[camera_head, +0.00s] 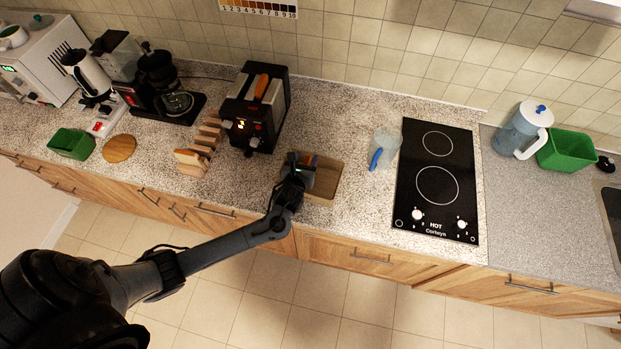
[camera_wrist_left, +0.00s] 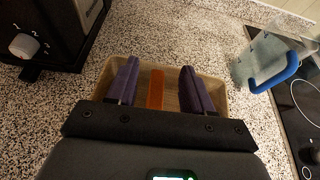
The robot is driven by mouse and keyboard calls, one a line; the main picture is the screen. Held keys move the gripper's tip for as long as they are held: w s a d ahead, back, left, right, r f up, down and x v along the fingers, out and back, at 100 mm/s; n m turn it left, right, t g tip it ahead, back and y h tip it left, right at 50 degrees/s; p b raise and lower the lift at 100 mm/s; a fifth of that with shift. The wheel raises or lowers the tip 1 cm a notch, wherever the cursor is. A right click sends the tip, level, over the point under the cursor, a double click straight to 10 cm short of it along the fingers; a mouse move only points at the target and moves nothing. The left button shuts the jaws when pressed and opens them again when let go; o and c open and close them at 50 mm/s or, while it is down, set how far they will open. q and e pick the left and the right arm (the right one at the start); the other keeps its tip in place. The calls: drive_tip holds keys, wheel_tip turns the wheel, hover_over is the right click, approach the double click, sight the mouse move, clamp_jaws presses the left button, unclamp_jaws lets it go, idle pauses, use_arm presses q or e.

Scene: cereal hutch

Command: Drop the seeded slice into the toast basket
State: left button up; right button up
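The toast basket (camera_head: 327,183) is a tan open box on the speckled counter, right of the toaster; it also shows in the left wrist view (camera_wrist_left: 219,95). My left gripper (camera_head: 301,164) is over the basket's left part. In the left wrist view its purple fingers (camera_wrist_left: 160,85) are apart. An orange-brown slice (camera_wrist_left: 156,90) stands edge-on between them, with a gap on each side. Its lower end is hidden by the gripper, and I cannot make out seeds. My right gripper is not in view.
The black toaster (camera_head: 255,108) holds another browned slice (camera_head: 262,86). A wooden rack (camera_head: 207,137) with a bread slice (camera_head: 189,158) stands left of it. A clear jug with blue handle (camera_head: 384,148) and the black hob (camera_head: 437,185) are to the right.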

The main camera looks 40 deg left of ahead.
use_arm(q)
drive_tip(key=v, duration=1)
drive_tip(key=shift+s+r+p, duration=0.15)
drive_tip(key=shift+s+p, duration=0.15)
drive_tip(key=shift+s, duration=0.05)
drive_tip(key=shift+d, duration=0.15)
